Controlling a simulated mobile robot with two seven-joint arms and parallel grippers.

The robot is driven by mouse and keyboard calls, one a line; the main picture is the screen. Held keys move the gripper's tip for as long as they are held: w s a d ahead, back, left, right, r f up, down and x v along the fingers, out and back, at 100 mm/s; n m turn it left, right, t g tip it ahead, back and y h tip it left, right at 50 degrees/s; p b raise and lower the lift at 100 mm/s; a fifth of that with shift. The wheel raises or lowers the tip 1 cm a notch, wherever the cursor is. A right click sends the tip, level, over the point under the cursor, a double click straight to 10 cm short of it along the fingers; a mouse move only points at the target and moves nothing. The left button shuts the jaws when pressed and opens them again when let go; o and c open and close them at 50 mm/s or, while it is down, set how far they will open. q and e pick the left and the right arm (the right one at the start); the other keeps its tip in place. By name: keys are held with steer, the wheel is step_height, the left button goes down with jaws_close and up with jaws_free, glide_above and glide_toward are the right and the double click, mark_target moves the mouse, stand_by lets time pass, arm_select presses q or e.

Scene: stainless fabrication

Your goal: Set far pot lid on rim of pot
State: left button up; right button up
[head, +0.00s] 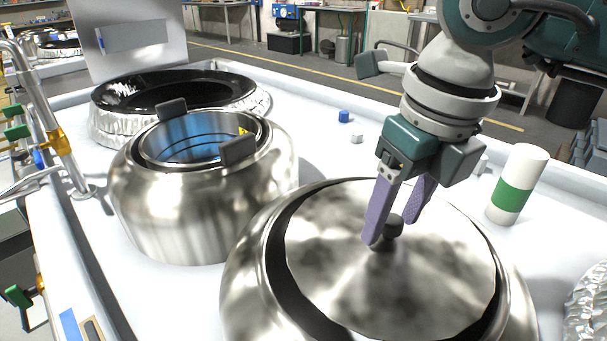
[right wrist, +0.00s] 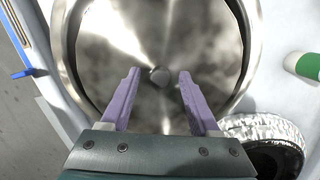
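A round, shiny steel lid (head: 340,265) with a dark knob (head: 393,226) lies over the dark-rimmed opening of the large steel pot (head: 250,290) in the foreground. A dark band shows around the lid; I cannot tell how evenly it sits. My right gripper (head: 395,222) is at the knob, its two purple fingers apart. In the right wrist view the knob (right wrist: 159,75) sits between and just beyond the fingertips (right wrist: 158,76), with a gap on each side. My left gripper is not in view.
An open steel pot (head: 200,205) with dark handles stands at left, a foil-wrapped ring with a black top (head: 140,125) behind it. A white-and-green cylinder (head: 517,185) stands at right. A blue cap (head: 344,116) and small white piece lie on the clear middle table.

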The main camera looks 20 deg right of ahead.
jaws_close()
stand_by(0.6)
